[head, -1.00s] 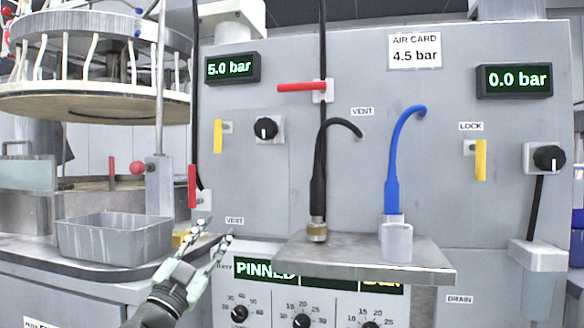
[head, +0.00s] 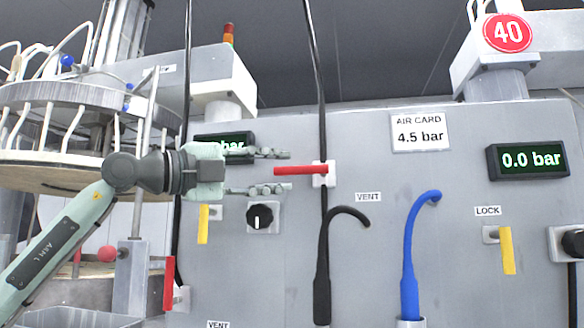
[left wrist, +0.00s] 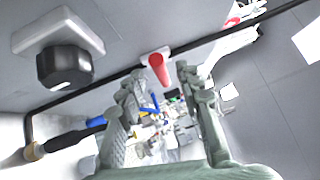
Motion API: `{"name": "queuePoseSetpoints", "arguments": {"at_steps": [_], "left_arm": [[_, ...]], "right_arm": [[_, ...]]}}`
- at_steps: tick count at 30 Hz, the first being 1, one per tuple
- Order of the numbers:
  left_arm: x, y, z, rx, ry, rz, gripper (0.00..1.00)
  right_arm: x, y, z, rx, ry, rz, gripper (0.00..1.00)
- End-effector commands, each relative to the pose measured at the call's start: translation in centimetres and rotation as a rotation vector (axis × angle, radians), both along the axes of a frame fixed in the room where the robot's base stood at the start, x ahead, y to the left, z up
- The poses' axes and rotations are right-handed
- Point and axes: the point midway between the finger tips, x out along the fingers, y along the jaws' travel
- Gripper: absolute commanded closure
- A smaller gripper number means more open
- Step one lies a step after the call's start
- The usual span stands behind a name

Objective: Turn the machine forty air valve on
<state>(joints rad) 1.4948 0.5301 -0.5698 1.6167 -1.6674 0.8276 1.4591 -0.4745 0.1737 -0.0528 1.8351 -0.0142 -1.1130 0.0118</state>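A red valve handle (head: 298,170) lies level on the grey panel, on a black vertical line, with its free end to the left. My left gripper (head: 288,171) is open, with one finger above and one below the handle's free end in the head view. In the left wrist view the red handle (left wrist: 158,68) shows beyond and between the spread fingertips (left wrist: 160,80). I cannot tell whether a finger touches it. A round red 40 sign (head: 507,32) is at the upper right. The right gripper is not in view.
A second red handle (head: 169,284) hangs vertical at lower left. Yellow handles (head: 203,225) (head: 507,251) hang at both sides. A black knob (head: 261,216) sits just below my gripper. Black (head: 322,270) and blue (head: 409,265) hoses stand below. The right display (head: 527,160) reads 0.0 bar.

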Motion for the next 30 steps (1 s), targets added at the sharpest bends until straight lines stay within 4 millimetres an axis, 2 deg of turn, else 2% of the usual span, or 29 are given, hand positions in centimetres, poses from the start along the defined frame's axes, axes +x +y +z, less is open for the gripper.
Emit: {"name": "queuePoseSetpoints", "arguments": {"at_steps": [3, 7, 17, 20, 26, 30], "left_arm": [[1.0, -1.6, 0.5, -0.001, 0.000, -0.002, 0.65], [1.7, -2.7, 0.6, -0.001, -0.001, -0.002, 0.65], [2.1, -3.2, 0.6, -0.002, -0.003, -0.001, 0.65], [2.0, -3.2, 0.6, -0.002, -0.003, -0.001, 0.74], [2.0, -3.2, 0.6, -0.001, -0.001, -0.001, 0.98], [2.0, -3.2, 0.6, -0.001, -0.001, -0.001, 1.00]], "right_arm": [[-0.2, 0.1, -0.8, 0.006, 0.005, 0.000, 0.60], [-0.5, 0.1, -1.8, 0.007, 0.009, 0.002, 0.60], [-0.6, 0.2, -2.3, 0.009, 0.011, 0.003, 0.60], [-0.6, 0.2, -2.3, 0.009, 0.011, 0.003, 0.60], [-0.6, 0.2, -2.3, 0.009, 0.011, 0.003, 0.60], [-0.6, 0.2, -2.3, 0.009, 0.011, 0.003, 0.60]]}}
